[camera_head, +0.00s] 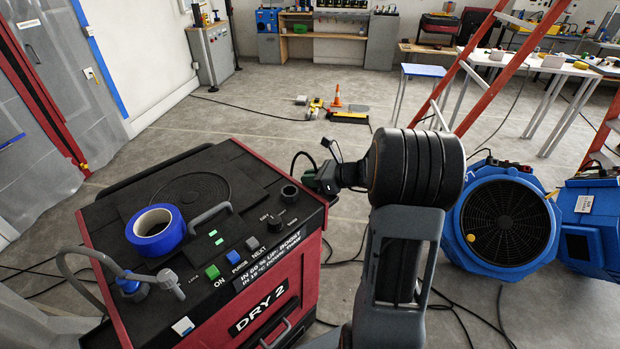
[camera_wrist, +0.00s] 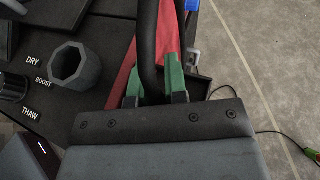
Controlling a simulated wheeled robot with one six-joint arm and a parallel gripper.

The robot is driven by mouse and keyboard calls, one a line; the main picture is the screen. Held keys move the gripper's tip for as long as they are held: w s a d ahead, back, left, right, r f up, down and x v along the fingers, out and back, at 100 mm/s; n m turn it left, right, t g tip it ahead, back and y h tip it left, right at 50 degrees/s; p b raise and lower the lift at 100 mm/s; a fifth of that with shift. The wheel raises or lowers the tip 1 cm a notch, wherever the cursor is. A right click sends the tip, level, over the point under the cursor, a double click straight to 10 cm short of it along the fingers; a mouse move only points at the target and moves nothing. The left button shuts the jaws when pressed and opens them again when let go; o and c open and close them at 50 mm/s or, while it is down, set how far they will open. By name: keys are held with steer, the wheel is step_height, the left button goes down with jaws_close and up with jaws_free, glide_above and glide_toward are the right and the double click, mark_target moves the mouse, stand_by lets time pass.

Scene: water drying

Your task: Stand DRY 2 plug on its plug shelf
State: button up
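The red DRY 2 machine (camera_head: 262,312) with a black top stands at the front left. My gripper (camera_head: 312,181) is at its right rear edge. In the wrist view, its green fingers (camera_wrist: 157,90) lie on either side of a thick black cable-like piece (camera_wrist: 149,42), which fills most of the gap. I cannot tell whether they grip it, and its lower end is hidden. No DRY 2 plug can be made out for certain. A small black ledge (camera_wrist: 203,87) sits beside the right finger, possibly the plug shelf; its label is not visible.
A blue tape roll (camera_head: 156,230), a grey hose (camera_head: 88,258) and a grey octagonal cup (camera_wrist: 77,66) are on the machine's top. A blue fan (camera_head: 500,222) stands right of my arm. A green connector (camera_wrist: 312,154) on a cable lies on the floor.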

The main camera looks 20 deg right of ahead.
mark_target(318, 198)
steer(key=shift+o, duration=0.8)
steer(key=shift+d+r, duration=0.1)
steer(key=shift+r, duration=0.1)
steer(key=p+v, duration=0.1)
steer(key=v, duration=1)
steer(key=s+a+n+g+h, duration=0.3)
steer(key=s+a+n, duration=0.3)
steer(key=n, duration=0.7)
steer(key=s+a+f+n+g+h, duration=0.1)
steer(key=s+a+n+g+h, duration=0.2)
steer(key=s+a+n+h, duration=0.3)
steer(key=s+a+n, duration=0.1)
steer(key=a+n, duration=0.4)
steer(key=n, duration=0.3)
steer(key=shift+s+g, duration=0.25)
steer(key=shift+g, duration=0.15)
